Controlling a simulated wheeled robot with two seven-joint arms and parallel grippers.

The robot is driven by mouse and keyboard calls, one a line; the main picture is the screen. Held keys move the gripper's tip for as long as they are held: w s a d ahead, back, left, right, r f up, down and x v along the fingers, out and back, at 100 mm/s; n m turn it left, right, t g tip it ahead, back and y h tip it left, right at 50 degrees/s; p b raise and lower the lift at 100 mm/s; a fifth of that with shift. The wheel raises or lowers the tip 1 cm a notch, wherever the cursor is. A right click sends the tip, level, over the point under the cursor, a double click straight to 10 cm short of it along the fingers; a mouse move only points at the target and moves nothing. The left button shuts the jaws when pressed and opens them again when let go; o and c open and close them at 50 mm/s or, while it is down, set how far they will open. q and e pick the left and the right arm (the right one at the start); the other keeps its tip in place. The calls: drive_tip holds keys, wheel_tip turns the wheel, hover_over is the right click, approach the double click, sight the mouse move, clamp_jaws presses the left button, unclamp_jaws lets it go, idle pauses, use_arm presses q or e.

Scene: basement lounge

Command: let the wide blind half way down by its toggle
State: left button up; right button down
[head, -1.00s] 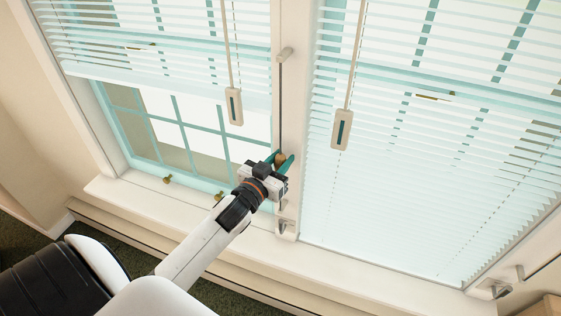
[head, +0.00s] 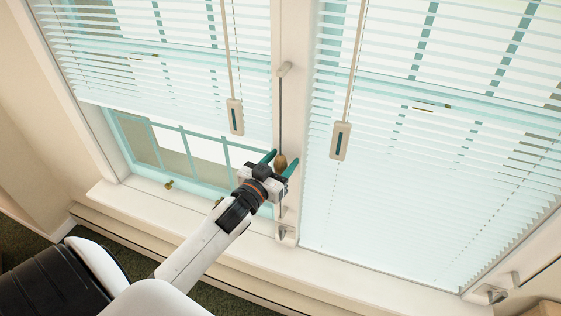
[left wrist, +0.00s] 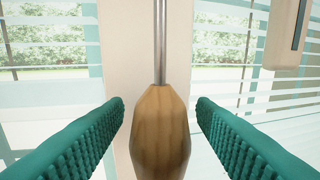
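A wooden toggle (head: 281,163) hangs upright on a thin dark cord on the cream post between two slatted blinds. In the left wrist view the toggle (left wrist: 160,135) sits between my green fingertips, with a gap on each side. My left gripper (head: 280,163) is open around it. The left blind (head: 170,85) hangs part way, its lower edge above the sill, with window panes showing below. The right blind (head: 430,170) reaches down close to the sill. The frames do not settle which one is the wide blind. My right gripper is not in view.
Cream pulls with teal strips hang before the left blind (head: 235,117) and the right blind (head: 340,141). A peg (head: 284,69) sits high on the post and a metal fitting (head: 286,233) low on it. The sill (head: 180,207) runs below, with brass latches (head: 168,185) on the left window.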

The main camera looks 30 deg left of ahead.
use_arm(q)
drive_tip(key=shift+s, duration=0.15)
drive_tip(key=shift+s+f, duration=0.15)
drive_tip(key=shift+s, duration=0.2)
drive_tip(key=s+b, duration=0.3)
drive_tip(key=s, duration=0.8)
drive_tip(key=shift+d+b, duration=0.25)
drive_tip(key=shift+b, duration=0.05)
drive_tip(key=s+f+g+b, duration=0.1)
drive_tip(key=s+f+g, duration=0.25)
drive_tip(key=f, duration=1.65)
drive_tip(key=s+f+g+b, duration=0.2)
drive_tip(key=f+g, duration=0.3)
drive_tip(key=f, duration=1.4)
drive_tip(key=s+d+f+m+g, duration=0.1)
drive_tip(key=s+d+f+g, duration=0.1)
drive_tip(key=s+f, duration=0.6)
drive_tip(key=s+d+f+m+g+b, duration=0.1)
drive_tip(key=s+d+f+g, duration=0.2)
drive_tip(key=s+f, duration=0.5)
drive_tip(key=s+d+f+m+g+b, duration=0.1)
drive_tip(key=s+d+f+g, duration=0.2)
drive_tip(key=s+f, duration=0.6)
drive_tip(key=shift+s+d+h, duration=0.25)
drive_tip(key=shift+s+h, duration=0.05)
drive_tip(key=shift+s, duration=0.7)
